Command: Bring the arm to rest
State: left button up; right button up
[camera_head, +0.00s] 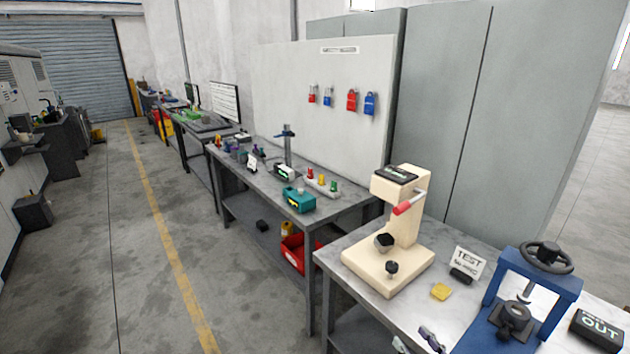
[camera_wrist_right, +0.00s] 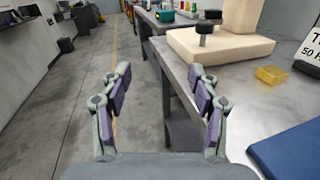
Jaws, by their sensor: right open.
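My right gripper (camera_head: 415,340) shows at the bottom edge of the head view, by the front edge of the near bench (camera_head: 350,270). In the right wrist view the right gripper (camera_wrist_right: 159,76) has its two fingers spread wide, with nothing between them. Behind the gap I see the floor and the bench's edge. Most of my right arm is out of the picture. My left gripper is in neither view.
A cream press (camera_head: 405,225) with a red handle, a yellow block (camera_head: 441,291), a TEST sign (camera_head: 468,262), a blue press (camera_head: 540,285) and a black OUT block (camera_head: 596,330) stand on the near bench. The floor aisle (camera_head: 140,270) at left is clear.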

jog(key=d+f+m+g+h, duration=0.1)
jog(key=d+m+h, duration=0.3)
jog(key=m, duration=0.6)
jog(key=d+f+m+g+h, duration=0.15)
jog(key=m+h, duration=0.35)
jog(key=m, duration=0.5)
jog(key=s+a+f+m+g+y, duration=0.1)
jog(key=s+a+f+m+g, duration=0.1)
jog(key=s+m+g, duration=0.5)
jog(key=s+a+f+m+g, duration=0.2)
jog(key=s+m+g, duration=0.1)
jog(key=s+m, duration=0.7)
notch_tip(320, 180, down, 27)
jog(key=s+d+m+g, duration=0.2)
jog(key=s+d, duration=0.1)
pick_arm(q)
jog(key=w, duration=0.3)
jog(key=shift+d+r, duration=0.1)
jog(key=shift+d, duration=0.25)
pick_arm(e)
jog(key=s+f, duration=1.5)
jog(key=s, duration=0.2)
jog(key=shift+s+d+f+g, duration=0.15)
jog(key=shift+s+d+g, duration=0.05)
jog(key=shift+d+g, duration=0.25)
